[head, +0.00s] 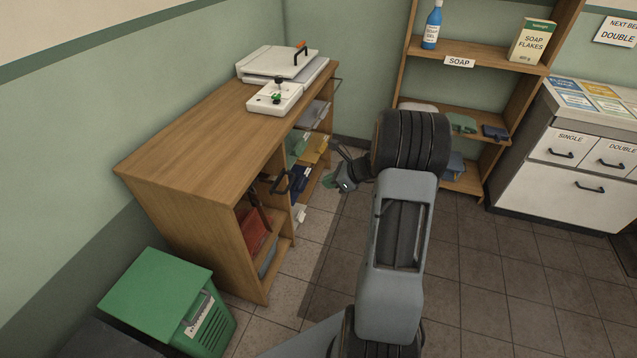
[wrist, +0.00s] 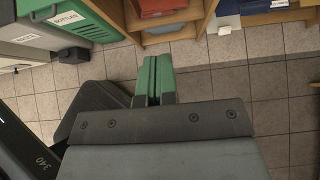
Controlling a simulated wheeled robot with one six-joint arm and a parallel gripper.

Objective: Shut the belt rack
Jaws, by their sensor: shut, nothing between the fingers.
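The wooden cabinet (head: 190,135) stands along the left wall with open compartments facing right. A black handle (head: 283,182) shows at its near upper compartment, beside dark hanging strips (head: 262,200) that look like belts. I take this as the belt rack; how far it stands out cannot be told. My gripper (head: 330,181), partly hidden by my arm, is to the right of the handle and apart from it. In the wrist view its green fingers (wrist: 152,79) are together and empty, above the tiled floor, with cabinet shelves ahead.
A green bin (head: 155,300) stands at the cabinet's near end. A white press (head: 283,64) and a small white device (head: 275,97) sit on top. The soap shelf (head: 490,65) and white drawers (head: 580,150) stand at the back right. The tiled floor (head: 510,270) is clear.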

